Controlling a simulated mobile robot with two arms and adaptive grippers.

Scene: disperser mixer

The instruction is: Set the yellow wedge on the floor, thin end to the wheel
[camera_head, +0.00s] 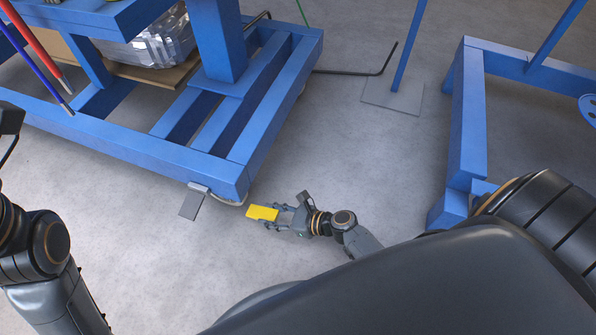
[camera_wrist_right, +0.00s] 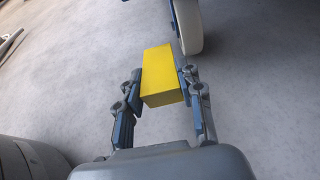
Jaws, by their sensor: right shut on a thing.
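The yellow wedge (camera_head: 261,212) is in my right gripper (camera_head: 275,214), low over the floor by the blue cart's near corner. In the right wrist view the wedge (camera_wrist_right: 158,70) sits between both fingers of the right gripper (camera_wrist_right: 161,88). Its thick end face looks back at the palm, and its other end points away. In the head view the wheel is mostly hidden under the cart corner. I cannot tell whether the wedge touches the floor. My left gripper's jaws are out of view.
A blue post on a grey plate (camera_head: 392,95) and another blue frame (camera_head: 472,120) stand to the right.

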